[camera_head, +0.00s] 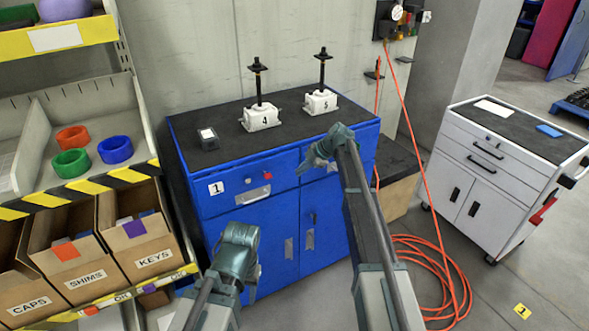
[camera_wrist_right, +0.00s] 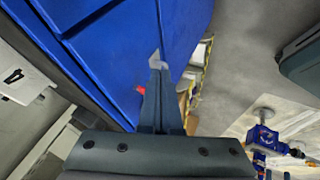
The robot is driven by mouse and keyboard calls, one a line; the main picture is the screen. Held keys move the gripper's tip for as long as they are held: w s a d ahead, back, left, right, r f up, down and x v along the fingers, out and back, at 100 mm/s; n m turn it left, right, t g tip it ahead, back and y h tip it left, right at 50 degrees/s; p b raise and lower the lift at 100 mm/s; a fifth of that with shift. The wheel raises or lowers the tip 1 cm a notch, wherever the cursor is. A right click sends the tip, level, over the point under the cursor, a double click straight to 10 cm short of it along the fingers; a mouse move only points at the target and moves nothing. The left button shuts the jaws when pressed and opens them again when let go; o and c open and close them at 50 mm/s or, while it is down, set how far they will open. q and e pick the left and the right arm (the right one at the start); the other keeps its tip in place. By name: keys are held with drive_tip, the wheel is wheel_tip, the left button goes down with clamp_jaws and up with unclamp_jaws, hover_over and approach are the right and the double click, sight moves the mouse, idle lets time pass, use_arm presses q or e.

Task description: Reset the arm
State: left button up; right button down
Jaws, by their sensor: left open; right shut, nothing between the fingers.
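My left gripper (camera_head: 238,236) is in front of the blue cabinet's lower left door, empty; its fingers are hard to make out. My right gripper (camera_head: 318,155) is in front of the cabinet's upper right drawer, near the top's front edge. In the right wrist view its fingertips (camera_wrist_right: 158,58) are together with nothing between them. Two white screw jacks with upright black screws stand on the cabinet's dark top: jack 4 (camera_head: 261,117) and jack 5 (camera_head: 321,102). Both grippers are apart from the jacks.
A shelf rack with bins (camera_head: 137,235) stands left. A white tool cart (camera_head: 492,170) stands right. An orange hose (camera_head: 440,262) hangs from the wall and coils on the floor beside my right arm.

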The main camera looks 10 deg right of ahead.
drive_tip(key=s+a+m+g+h, duration=0.1)
drive_tip(key=s+a+m, duration=0.15)
drive_tip(key=s, duration=0.45)
drive_tip(key=s+a+f+m+g+h+p, duration=0.1)
drive_tip(key=s+a+m, duration=0.1)
drive_tip(key=s+a, duration=0.3)
drive_tip(key=s+a+m+g+h, duration=0.1)
drive_tip(key=s+a+m, duration=0.1)
drive_tip(key=s, duration=0.6)
drive_tip(key=s+f+m+g+h, duration=0.1)
drive_tip(key=s+m+h, duration=0.3)
drive_tip(key=s+m, duration=0.6)
drive_tip(key=s, duration=1.3)
drive_tip(key=shift+a+h, duration=0.4)
drive_tip(key=shift+f+m, duration=0.1)
drive_tip(key=shift+m, duration=0.15)
